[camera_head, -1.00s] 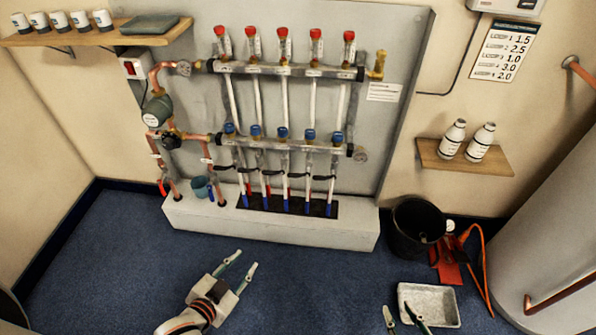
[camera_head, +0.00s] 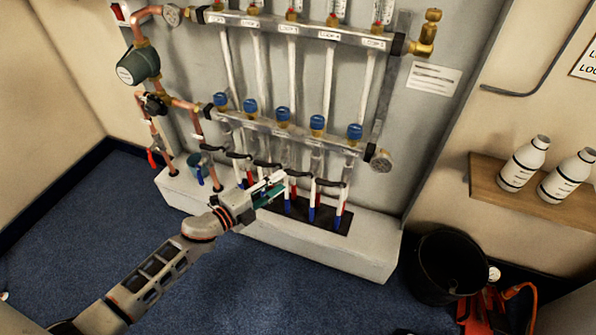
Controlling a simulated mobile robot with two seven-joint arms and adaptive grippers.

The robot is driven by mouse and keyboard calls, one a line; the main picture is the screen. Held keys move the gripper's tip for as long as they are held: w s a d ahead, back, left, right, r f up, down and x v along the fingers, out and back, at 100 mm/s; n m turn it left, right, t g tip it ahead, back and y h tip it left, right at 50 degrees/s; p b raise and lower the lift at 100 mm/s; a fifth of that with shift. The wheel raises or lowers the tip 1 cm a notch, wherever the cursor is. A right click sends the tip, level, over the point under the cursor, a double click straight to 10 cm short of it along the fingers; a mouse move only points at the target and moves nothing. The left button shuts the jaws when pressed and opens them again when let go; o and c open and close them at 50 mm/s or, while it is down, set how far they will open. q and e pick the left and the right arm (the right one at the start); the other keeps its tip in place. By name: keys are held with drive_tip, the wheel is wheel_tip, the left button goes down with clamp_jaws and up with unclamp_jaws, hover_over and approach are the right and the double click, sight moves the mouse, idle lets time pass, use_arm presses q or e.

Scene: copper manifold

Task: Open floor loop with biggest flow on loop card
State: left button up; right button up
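The manifold's upper bar (camera_head: 270,25) carries loop labels, with the Loop 4 label (camera_head: 329,35) second from the right. The lower bar (camera_head: 300,133) bears a row of blue caps; the blue cap below Loop 4 (camera_head: 317,122) is second from the right. Only a corner of the loop card (camera_head: 586,62) shows at the right edge; earlier it read 3.0 for loop 4, its largest number. My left gripper (camera_head: 284,181) looks open and empty, below the lower bar in front of the pipes. My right gripper is not in view.
A white plinth (camera_head: 330,246) stands under the manifold. A black bucket (camera_head: 447,265) and red items (camera_head: 480,312) are at the lower right. White bottles (camera_head: 525,163) stand on a wooden shelf (camera_head: 487,190). Blue floor (camera_head: 70,235) is clear at left.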

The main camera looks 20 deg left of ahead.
sight(291, 175)
use_arm(q)
drive_tip(key=shift+b+x, duration=0.65)
drive_tip(key=shift+x, duration=2.7)
drive_tip(key=shift+d+r, duration=0.1)
clamp_jaws()
